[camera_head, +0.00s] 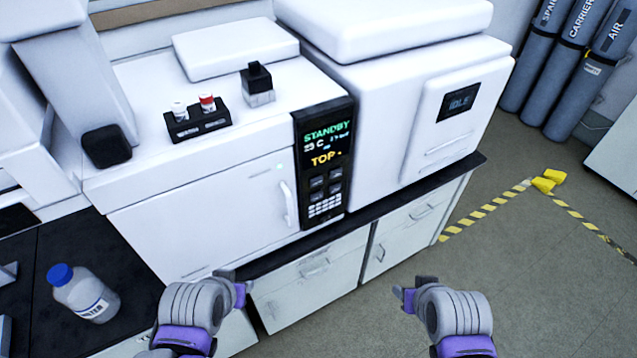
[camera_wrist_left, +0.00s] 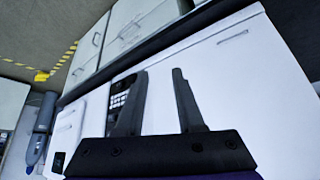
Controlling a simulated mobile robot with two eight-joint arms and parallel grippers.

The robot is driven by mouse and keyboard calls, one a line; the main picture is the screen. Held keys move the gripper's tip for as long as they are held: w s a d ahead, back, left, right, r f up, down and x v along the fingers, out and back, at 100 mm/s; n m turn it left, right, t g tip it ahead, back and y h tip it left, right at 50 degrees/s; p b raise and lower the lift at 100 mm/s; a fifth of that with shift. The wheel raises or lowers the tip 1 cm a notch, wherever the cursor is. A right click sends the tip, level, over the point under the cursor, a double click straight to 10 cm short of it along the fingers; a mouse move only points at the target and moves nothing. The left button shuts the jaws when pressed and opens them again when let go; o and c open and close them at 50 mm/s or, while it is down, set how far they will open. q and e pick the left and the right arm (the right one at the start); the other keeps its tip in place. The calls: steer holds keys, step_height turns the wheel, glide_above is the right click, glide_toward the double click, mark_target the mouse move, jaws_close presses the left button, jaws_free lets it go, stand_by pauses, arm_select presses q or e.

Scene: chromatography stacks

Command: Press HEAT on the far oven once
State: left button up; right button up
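A white oven (camera_head: 210,218) with a closed front door and vertical handle stands at centre. Its black control panel (camera_head: 323,168) reads "STANDBY" in green and "TOP" in yellow, with several small keys (camera_head: 326,190) below; their labels are too small to read. The panel also shows in the left wrist view (camera_wrist_left: 121,97), partly behind a finger. My left gripper (camera_head: 236,284) is low in front of the oven, left of and below the panel; in the left wrist view its fingers (camera_wrist_left: 160,72) are apart and empty. My right gripper (camera_head: 404,296) is right of and below the panel, away from everything.
A white unit with an "IDLE" screen (camera_head: 459,102) adjoins the oven on the right. A vial rack (camera_head: 198,124) and a small black-topped block (camera_head: 258,84) stand on the oven. A blue-capped bottle (camera_head: 84,292) stands at lower left. Gas cylinders (camera_head: 570,60) and floor tape (camera_head: 485,214) are at right.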

arm_select(q)
jaws_close()
stand_by(1.2)
